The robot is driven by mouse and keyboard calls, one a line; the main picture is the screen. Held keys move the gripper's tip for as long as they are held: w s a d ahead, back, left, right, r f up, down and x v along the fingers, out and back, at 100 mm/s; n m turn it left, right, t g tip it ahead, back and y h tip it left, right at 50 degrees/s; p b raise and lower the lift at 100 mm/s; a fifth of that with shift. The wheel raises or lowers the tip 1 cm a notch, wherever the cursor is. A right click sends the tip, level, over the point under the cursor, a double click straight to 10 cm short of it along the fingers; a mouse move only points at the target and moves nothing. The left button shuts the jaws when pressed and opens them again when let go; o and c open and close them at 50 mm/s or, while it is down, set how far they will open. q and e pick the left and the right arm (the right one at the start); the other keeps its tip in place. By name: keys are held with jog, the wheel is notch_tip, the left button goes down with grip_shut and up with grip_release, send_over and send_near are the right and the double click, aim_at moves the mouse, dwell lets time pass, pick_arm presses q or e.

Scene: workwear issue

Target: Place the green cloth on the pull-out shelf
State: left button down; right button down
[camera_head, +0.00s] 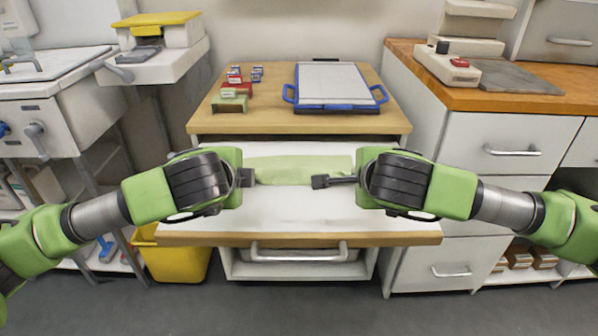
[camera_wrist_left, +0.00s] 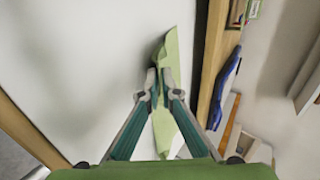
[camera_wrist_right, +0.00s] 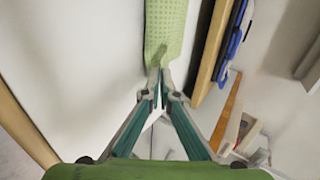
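The green cloth (camera_head: 288,167) is stretched sideways between my two grippers, over the white pull-out shelf (camera_head: 300,215). I cannot tell whether it touches the shelf surface. My left gripper (camera_head: 247,177) is at the cloth's left part. In the left wrist view its fingers (camera_wrist_left: 159,80) are shut on the cloth (camera_wrist_left: 172,50), and a loose flap hangs between them. My right gripper (camera_head: 318,181) is at the cloth's right part. In the right wrist view its fingers (camera_wrist_right: 160,76) are shut on the edge of the cloth (camera_wrist_right: 166,28).
The wooden top (camera_head: 225,122) behind the shelf carries a blue-framed board (camera_head: 332,88) and several small red, green and blue items (camera_head: 236,86). A yellow bin (camera_head: 175,263) stands below left. The shelf's front half is bare, with a handle (camera_head: 300,250) below its front edge.

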pick_arm(q)
jog(key=c, duration=2)
grip_release()
pick_arm(e)
jog(key=c, duration=2)
grip_release()
